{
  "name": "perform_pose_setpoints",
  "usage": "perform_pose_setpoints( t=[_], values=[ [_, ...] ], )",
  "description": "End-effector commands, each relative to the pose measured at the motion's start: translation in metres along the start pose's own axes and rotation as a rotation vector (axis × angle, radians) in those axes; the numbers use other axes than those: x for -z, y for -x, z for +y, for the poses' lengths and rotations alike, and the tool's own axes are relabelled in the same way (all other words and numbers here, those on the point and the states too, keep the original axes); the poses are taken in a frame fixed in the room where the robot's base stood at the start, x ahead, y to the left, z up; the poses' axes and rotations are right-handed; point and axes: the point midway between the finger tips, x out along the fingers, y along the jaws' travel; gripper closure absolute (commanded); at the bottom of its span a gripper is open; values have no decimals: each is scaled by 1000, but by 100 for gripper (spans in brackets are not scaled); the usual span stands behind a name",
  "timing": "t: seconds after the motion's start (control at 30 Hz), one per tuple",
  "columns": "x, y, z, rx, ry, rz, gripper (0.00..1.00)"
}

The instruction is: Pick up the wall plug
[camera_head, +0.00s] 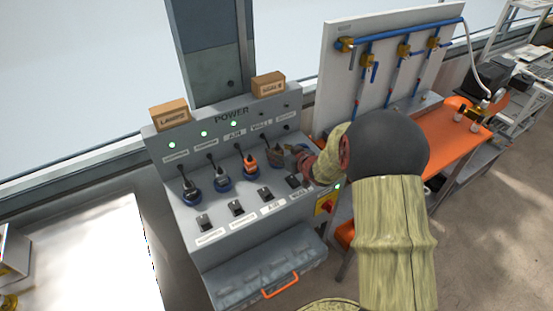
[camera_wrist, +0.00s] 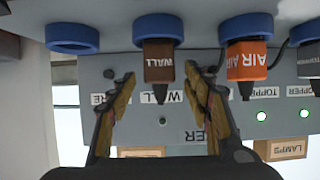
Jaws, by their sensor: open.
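The wall plug (camera_wrist: 158,62) is a dark brown block marked WALL, seated in a blue ring socket (camera_wrist: 158,27) in the wrist view. In the head view the wall plug (camera_head: 276,154) is at the right end of the row of plugs, partly hidden by my gripper (camera_head: 292,152). My gripper (camera_wrist: 160,78) is open and empty in the wrist view. Its fingertips lie on the left and right of the plug's lower end, with gaps on both sides. I cannot tell how deep the fingers reach around it.
An orange plug (camera_wrist: 246,60) marked AIR stands close beside my right finger in the wrist view. A grey plug (camera_head: 221,178) and a black plug (camera_head: 190,188) are farther left in the head view. An empty blue ring (camera_wrist: 72,38) leaves room on the wrist view's left.

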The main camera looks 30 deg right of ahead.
Motion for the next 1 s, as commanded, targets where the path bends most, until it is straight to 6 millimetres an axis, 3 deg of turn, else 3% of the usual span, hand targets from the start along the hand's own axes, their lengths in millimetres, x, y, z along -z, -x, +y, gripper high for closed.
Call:
perform_pose_setpoints(
  t=[0.13, 0.43, 1.0],
  values=[
    [-1, -17, 0, 0, 0, -1, 50],
    [0, -20, 0, -1, 1, 0, 51],
    [0, -20, 0, -1, 1, 0, 83]
  ],
)
